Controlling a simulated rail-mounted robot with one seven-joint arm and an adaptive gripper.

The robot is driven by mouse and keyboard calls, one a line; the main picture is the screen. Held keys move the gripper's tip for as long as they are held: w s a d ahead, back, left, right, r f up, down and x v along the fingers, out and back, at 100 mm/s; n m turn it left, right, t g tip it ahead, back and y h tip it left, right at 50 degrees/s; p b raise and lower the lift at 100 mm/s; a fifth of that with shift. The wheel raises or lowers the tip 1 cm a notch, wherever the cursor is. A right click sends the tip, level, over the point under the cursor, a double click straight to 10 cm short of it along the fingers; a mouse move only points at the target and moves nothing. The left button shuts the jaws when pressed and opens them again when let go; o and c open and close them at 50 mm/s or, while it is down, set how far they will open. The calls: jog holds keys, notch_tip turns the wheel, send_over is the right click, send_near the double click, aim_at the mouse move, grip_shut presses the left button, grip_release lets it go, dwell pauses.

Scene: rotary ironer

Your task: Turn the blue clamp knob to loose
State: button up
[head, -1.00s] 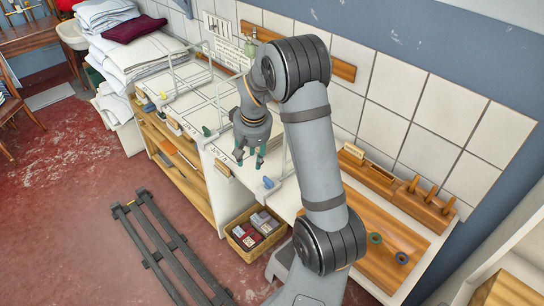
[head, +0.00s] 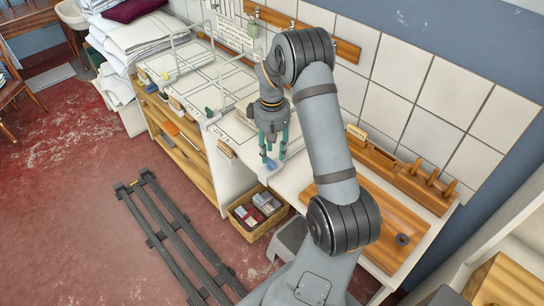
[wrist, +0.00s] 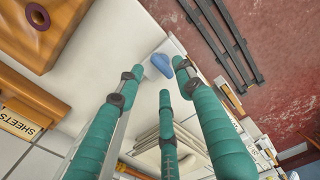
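The blue clamp knob (head: 271,164) sits at the front right corner of the white worktop in the head view. In the wrist view the blue knob (wrist: 161,65) shows just beyond the fingertips, with its handle pointing to one side. My gripper (head: 272,150) has teal fingers pointing down, right above and behind the knob. In the wrist view my gripper (wrist: 163,83) has its fingers spread with nothing between them. Contact with the knob cannot be made out. The knob's base is partly hidden.
A green knob (head: 209,112) and a yellow one (head: 164,75) sit farther left along the worktop edge. A basket (head: 244,226) stands on the floor below. A wooden board (head: 385,222) and peg rack (head: 410,178) lie right. Wire frames rise above the worktop.

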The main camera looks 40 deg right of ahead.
aim_at(271, 164)
jog(key=shift+f+p, duration=0.3)
jog(key=shift+f, duration=1.5)
jog(key=shift+c, duration=0.5)
jog(key=c, duration=0.7)
grip_shut()
